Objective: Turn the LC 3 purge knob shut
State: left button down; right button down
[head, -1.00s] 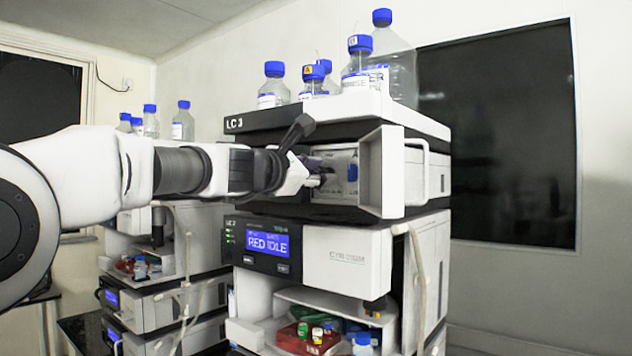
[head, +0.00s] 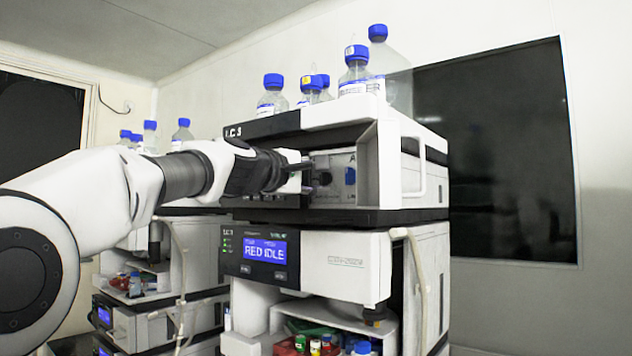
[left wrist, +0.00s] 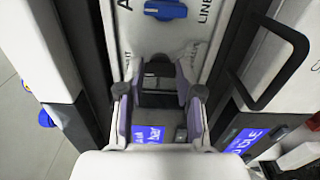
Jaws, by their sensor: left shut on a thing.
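The LC 3 stack's top module (head: 346,120) has an open recess with a grey panel (head: 347,163). My left gripper (head: 312,178) reaches from the left to this panel. In the left wrist view the two padded fingers (left wrist: 160,88) are either side of a dark knob (left wrist: 160,72), shut on it. The fingers hide part of the knob, and its exact angle cannot be told. A blue knob (left wrist: 166,10) sits on the same panel beside the lettering "A" and "LINE"; it also shows in the head view (head: 350,175). My right gripper is not in view.
Blue-capped bottles (head: 355,70) stand on top of the stack. A side wall (head: 400,165) bounds the recess on the right. Another stack (head: 150,290) stands behind at left.

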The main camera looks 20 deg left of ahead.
pick_arm(q)
jog(key=c, duration=1.9)
grip_release()
jog(key=shift+a+r+m, duration=0.1)
jog(key=shift+r+m, duration=0.2)
jog(key=shift+r, duration=0.05)
jog(key=o, duration=0.9)
jog(key=shift+c, duration=0.2)
jog(key=shift+w+f, duration=0.3)
jog(key=shift+s, duration=0.15)
